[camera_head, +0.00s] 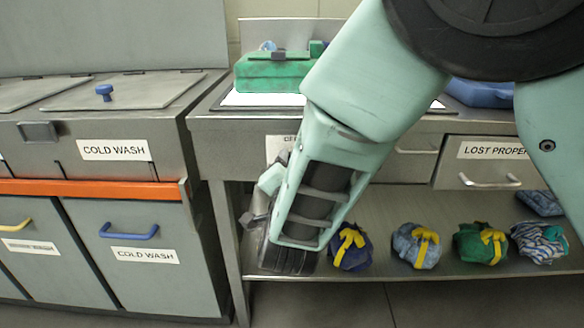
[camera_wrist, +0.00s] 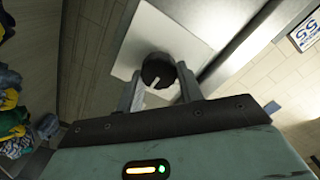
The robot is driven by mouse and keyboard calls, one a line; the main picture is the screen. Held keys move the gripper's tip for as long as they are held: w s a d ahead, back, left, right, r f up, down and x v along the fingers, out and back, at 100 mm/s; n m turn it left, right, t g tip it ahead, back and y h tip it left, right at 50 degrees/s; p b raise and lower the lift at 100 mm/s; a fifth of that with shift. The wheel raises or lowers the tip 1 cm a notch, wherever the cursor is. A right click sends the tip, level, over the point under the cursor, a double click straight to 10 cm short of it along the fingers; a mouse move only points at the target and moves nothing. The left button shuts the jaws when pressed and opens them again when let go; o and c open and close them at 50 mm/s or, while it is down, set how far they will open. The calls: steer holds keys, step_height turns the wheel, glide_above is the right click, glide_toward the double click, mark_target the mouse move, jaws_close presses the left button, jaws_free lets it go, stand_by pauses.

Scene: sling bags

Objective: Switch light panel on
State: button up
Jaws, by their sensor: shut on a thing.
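In the wrist view a round black knob (camera_wrist: 158,69) with a white pointer mark sits on a pale square plate (camera_wrist: 125,62). My gripper (camera_wrist: 160,84) has one finger on each side of the knob and is shut on it. The pointer mark slants down and to the left. In the head view my arm reaches down to the front of the steel bench, and the knob cannot be made out. A bright white panel surface (camera_head: 262,100) shows on the bench top, partly covered by a green case and my arm.
The green case (camera_head: 272,71) and a blue case (camera_head: 480,93) stand on the bench. Several wrapped bags, one a blue bundle (camera_head: 416,245), lie on the lower shelf (camera_head: 380,207). Cold wash cabinets (camera_head: 130,150) stand close on the left. A drawer marked lost property (camera_head: 487,163) is at right.

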steer(key=o, duration=1)
steer(key=shift+s, duration=0.1)
steer(key=s+p, duration=0.1)
steer(key=s, duration=1.6)
steer(key=shift+s+a+p, duration=0.15)
steer(key=shift+a+p, duration=0.15)
steer(key=shift+p, duration=0.05)
